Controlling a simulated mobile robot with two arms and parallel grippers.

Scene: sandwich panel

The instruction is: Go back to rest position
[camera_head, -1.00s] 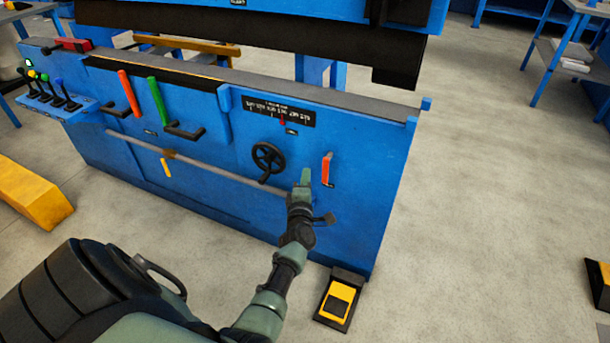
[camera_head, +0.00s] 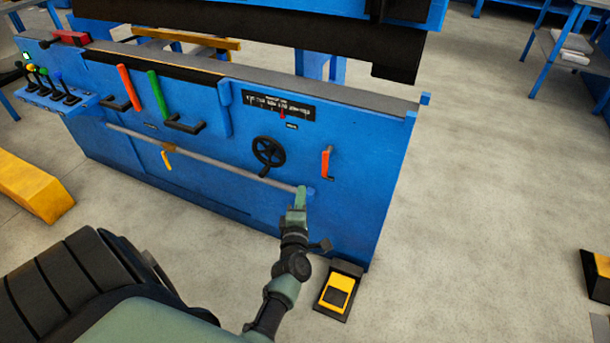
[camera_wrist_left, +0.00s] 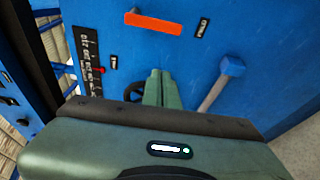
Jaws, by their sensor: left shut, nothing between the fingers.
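My left gripper (camera_head: 301,193) is shut and empty. It is in front of the blue machine panel (camera_head: 365,195), below and to the left of the short red-orange lever (camera_head: 325,164) and below the black handwheel (camera_head: 268,152). In the left wrist view its closed green fingers (camera_wrist_left: 160,78) point toward the panel, apart from the red-orange lever (camera_wrist_left: 153,24). The handwheel (camera_wrist_left: 134,93) is partly hidden behind the fingers. The grey rod (camera_wrist_left: 213,92) with its blue end block lies beside the fingers. My right gripper is not in view.
A red lever (camera_head: 130,87) and a green lever (camera_head: 157,94) stand on the panel's left part. A yellow foot pedal (camera_head: 338,292) is on the floor near my left arm.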

